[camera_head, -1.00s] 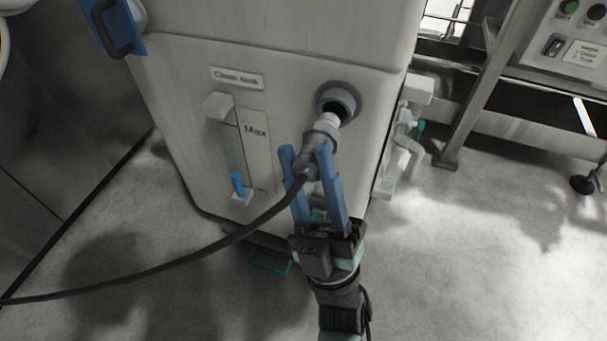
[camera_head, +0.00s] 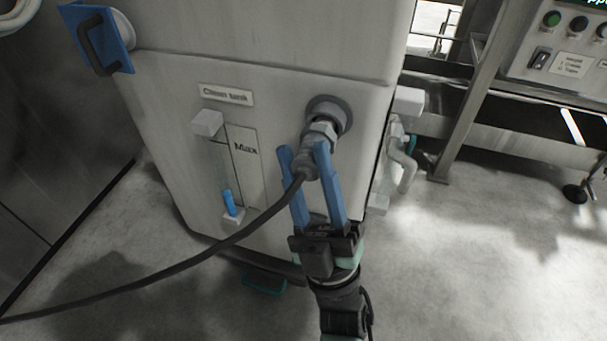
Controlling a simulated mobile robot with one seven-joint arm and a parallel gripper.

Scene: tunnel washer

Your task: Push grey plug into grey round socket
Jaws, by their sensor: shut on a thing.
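The grey plug (camera_head: 319,135) is on the end of a dark cable, with a hex-shaped collar and a grey rear body. The grey round socket (camera_head: 337,106) is a ring on the front of the pale tank. The plug's front end is at the socket opening and appears to be inside it; how deep I cannot tell. My gripper (camera_head: 304,162) has two blue fingers shut on the plug's rear body, from below. The plug hides the lower left part of the socket opening.
The dark cable (camera_head: 225,243) hangs from the plug to the lower left. The tank (camera_head: 180,85) has a level gauge (camera_head: 226,170) left of the socket. White pipework (camera_head: 404,165) stands right of the tank.

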